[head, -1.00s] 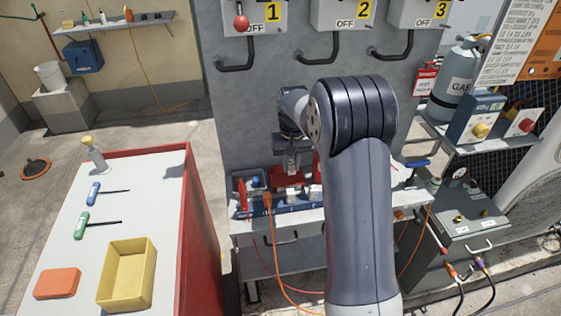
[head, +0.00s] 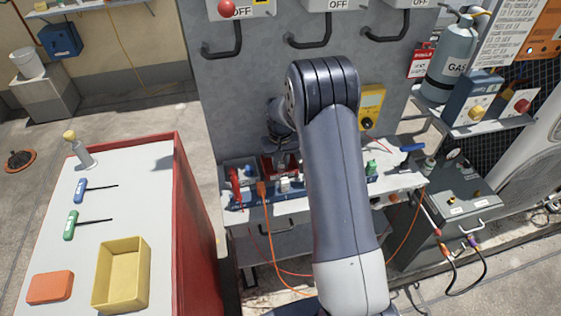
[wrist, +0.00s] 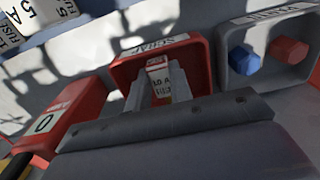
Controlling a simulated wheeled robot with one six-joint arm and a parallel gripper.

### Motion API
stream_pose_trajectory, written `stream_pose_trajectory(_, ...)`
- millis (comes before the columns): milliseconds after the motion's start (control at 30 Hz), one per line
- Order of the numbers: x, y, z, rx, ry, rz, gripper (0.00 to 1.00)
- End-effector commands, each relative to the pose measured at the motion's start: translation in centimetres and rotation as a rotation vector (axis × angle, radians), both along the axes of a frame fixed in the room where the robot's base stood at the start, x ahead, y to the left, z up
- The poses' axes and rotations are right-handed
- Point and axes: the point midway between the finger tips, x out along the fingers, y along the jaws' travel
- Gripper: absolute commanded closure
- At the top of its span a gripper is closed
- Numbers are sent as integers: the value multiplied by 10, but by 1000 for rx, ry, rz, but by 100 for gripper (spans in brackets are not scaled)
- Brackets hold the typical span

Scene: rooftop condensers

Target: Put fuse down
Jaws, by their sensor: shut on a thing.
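The fuse (wrist: 158,86) is a small pale block with a red band and a "10 A" label. My gripper (wrist: 160,76) is shut on it, one finger on each side. In the wrist view the fuse and fingertips are over or inside the red scrap tray (wrist: 200,55); I cannot tell whether the fuse touches its bottom. In the head view the red tray (head: 267,166) is on the bench, partly covered by my gripper (head: 281,157). The fuse cannot be made out there.
A grey tray (wrist: 307,75) with a blue and a red knob adjoins the scrap tray. A red block marked "0" (wrist: 75,110) and white 5 A fuses (wrist: 45,12) are close by. A yellow meter (head: 372,105) is at the back. The red-sided cart (head: 165,200) stands left.

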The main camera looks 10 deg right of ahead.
Motion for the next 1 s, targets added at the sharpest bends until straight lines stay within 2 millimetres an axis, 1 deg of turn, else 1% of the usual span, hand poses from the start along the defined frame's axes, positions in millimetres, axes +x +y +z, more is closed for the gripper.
stream_pose_trajectory(67,0,0,-3,0,-2,0,100)
stream_pose_trajectory(267,0,0,-4,0,-2,0,100)
stream_pose_trajectory(667,0,0,-16,0,-2,0,100)
stream_pose_trajectory(700,0,0,-15,0,-2,0,77)
stream_pose_trajectory(933,0,0,-14,0,-2,0,58)
stream_pose_trajectory(1000,0,0,-14,0,-2,0,57)
